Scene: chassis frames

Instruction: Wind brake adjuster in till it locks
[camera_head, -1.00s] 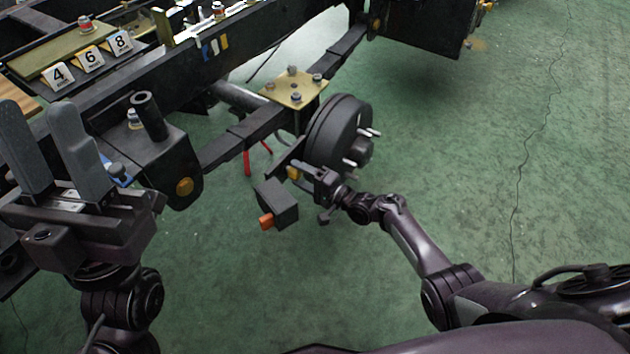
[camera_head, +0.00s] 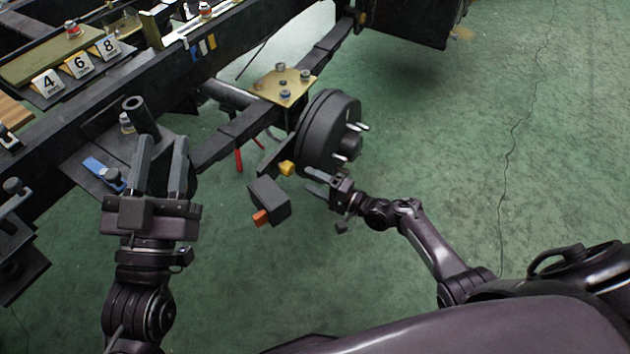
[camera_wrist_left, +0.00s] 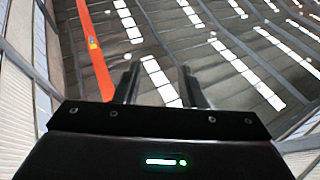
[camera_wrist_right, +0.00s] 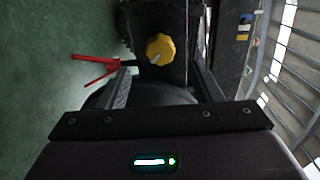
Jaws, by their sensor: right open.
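The yellow brake adjuster knob (camera_head: 286,168) sits beside the black brake drum (camera_head: 326,138) on the axle. In the right wrist view the knob (camera_wrist_right: 160,48) shows ahead, between and beyond the open fingers. My right gripper (camera_head: 312,184) is open and empty, low beside the drum and a little to the right of the knob, apart from it. My left gripper (camera_head: 162,145) is raised in front of the chassis frame with its fingers pointing up, open and empty. In the left wrist view its fingers (camera_wrist_left: 158,82) point at the ceiling.
A black box with an orange end (camera_head: 268,200) is close to the left of my right gripper. A red-handled tool (camera_wrist_right: 95,70) is left of the knob in the right wrist view. The chassis rail (camera_head: 180,70) runs across the back. The green floor at right is clear.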

